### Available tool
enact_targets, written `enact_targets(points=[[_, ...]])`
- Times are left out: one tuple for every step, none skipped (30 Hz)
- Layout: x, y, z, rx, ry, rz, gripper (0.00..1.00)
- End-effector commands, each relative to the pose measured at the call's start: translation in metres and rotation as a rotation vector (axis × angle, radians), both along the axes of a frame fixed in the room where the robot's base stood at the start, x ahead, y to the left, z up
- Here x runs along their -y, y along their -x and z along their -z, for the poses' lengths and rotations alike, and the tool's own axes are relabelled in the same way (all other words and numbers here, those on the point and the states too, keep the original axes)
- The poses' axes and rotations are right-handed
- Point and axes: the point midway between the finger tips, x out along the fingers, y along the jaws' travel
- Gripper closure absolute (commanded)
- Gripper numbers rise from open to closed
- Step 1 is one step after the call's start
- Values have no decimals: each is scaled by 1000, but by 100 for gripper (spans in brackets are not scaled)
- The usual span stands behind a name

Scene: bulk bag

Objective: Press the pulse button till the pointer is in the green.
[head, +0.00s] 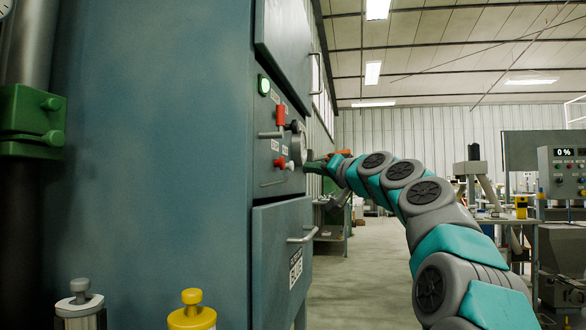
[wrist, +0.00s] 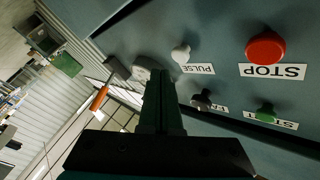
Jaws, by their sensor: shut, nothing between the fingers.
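The white pulse button (wrist: 181,54), with an upside-down PULSE label, is on the blue-grey panel in the wrist view. My gripper (wrist: 158,78) is shut and empty. Its dark fingertips appear just left of and below the pulse button, in front of a grey round knob (wrist: 146,66); I cannot tell whether they touch anything. In the head view my gripper (head: 312,167) is close to the panel front, beside a small white button (head: 291,165). A round dial (head: 298,128) shows almost edge-on; no pointer or green band can be read.
A red STOP button (wrist: 265,48), a green button (wrist: 265,112) and a dark button (wrist: 201,101) are near the fingers. An orange-handled lever (wrist: 100,98) sticks out. A lit green lamp (head: 264,85) is higher up. A drawer handle (head: 303,235) protrudes below; floor to the right is open.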

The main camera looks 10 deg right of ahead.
Motion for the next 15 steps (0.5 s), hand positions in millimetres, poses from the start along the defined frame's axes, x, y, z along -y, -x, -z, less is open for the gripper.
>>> enact_targets(points=[[5, 1, 1, 1, -2, 1, 100], [8, 2, 1, 1, -2, 2, 100], [12, 3, 1, 1, -2, 2, 100], [15, 4, 1, 1, -2, 4, 100], [18, 5, 1, 1, -2, 4, 100], [21, 6, 0, 2, -3, 4, 100], [24, 7, 0, 2, -3, 4, 100], [26, 8, 0, 2, -2, 5, 100], [30, 9, 0, 2, -2, 3, 100], [31, 10, 0, 3, -1, 3, 100], [33, 11, 0, 2, 0, 3, 100], [35, 11, 0, 2, 0, 3, 100], [36, 12, 0, 1, 0, 2, 100], [36, 12, 0, 1, 0, 2, 100], [36, 12, 0, 1, 0, 2, 100]])
